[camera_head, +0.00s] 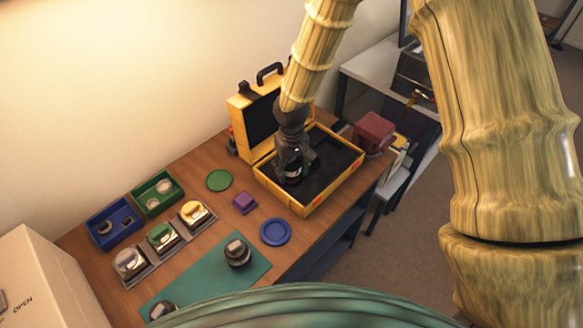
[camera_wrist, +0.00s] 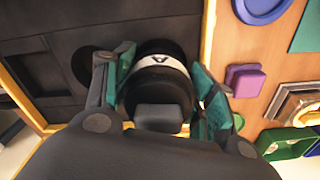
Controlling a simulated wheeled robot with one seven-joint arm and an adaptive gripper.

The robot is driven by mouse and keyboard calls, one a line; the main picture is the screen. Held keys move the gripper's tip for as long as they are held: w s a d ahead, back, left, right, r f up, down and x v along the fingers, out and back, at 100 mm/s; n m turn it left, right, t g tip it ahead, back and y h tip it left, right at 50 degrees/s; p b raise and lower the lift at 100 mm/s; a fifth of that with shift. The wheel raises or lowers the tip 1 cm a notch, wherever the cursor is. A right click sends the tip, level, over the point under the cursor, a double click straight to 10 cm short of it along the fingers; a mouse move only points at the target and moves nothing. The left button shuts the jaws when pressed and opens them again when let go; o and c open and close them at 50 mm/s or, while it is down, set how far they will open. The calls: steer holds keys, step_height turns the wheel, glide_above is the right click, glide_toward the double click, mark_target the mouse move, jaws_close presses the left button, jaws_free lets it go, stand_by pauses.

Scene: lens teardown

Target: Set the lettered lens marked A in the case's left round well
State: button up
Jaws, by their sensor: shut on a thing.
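The lens marked A (camera_wrist: 160,68) is a black cylinder with a white band bearing the letter A. My gripper (camera_wrist: 160,95) is shut on it, with a teal-padded finger on each side. In the head view my gripper (camera_head: 294,165) points down into the left part of the open yellow case (camera_head: 309,207). In the wrist view the case's dark foam (camera_wrist: 62,20) shows a round well (camera_wrist: 92,62) beside the left finger, partly hidden by it. Whether the lens touches the foam or hangs above it I cannot tell.
The case lid (camera_head: 258,122) stands open behind my gripper. A purple block (camera_head: 245,203), a blue disc (camera_head: 275,232) and a green disc (camera_head: 219,180) lie left of the case. Another dark lens (camera_head: 237,253) stands on the teal mat (camera_head: 205,283). A red box (camera_head: 373,132) is at right.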

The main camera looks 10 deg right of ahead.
steer(key=shift+s+f+b, duration=0.1)
steer(key=shift+f+b, duration=0.5)
steer(key=shift+f, duration=0.65)
stand_by(0.8)
steer(key=o, duration=1.1)
steer(key=o, duration=0.4)
steer(key=shift+f, duration=0.1)
steer(key=shift+r+p, duration=3.25)
steer(key=shift+r, duration=1.35)
steer(key=shift+s+f, duration=0.1)
